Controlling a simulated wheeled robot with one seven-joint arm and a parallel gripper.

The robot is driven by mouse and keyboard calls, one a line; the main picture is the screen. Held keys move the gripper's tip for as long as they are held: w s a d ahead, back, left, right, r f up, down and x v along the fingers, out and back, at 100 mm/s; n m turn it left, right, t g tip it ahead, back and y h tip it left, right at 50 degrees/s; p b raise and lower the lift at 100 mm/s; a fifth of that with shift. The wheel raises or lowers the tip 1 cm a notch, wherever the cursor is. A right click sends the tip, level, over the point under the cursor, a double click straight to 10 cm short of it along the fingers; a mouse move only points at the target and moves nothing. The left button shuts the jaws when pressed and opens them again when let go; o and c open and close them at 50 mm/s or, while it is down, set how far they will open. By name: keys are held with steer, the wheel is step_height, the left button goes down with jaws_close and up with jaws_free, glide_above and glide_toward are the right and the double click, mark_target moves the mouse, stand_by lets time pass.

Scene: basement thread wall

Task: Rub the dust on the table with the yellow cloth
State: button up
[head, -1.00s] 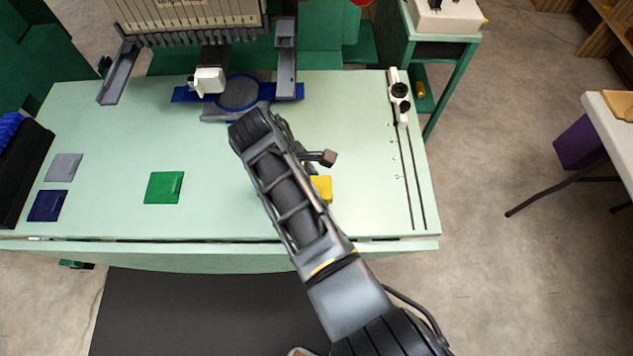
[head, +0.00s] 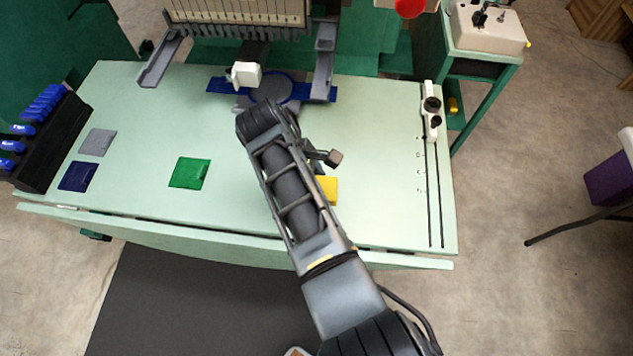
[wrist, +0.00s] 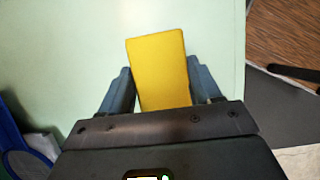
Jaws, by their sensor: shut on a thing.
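The yellow cloth (wrist: 158,68) looks like a flat rectangular block in the wrist view. It lies between the fingers of my gripper (wrist: 160,90), which is shut on it. In the head view only a corner of the yellow cloth (head: 328,188) shows beside my arm, which hides the gripper. The pale green table (head: 385,165) lies beneath. I cannot tell whether the cloth touches the table top. I make out no dust in either view; part of the table is hidden by my arm.
A green square (head: 189,173), a grey square (head: 97,142) and a navy square (head: 77,177) lie on the left. An embroidery machine (head: 238,14) stands at the back. A rail with a white slider (head: 431,110) runs along the right. The front middle is clear.

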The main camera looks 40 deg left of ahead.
steer(key=shift+r, duration=2.3)
steer(key=shift+r, duration=1.5)
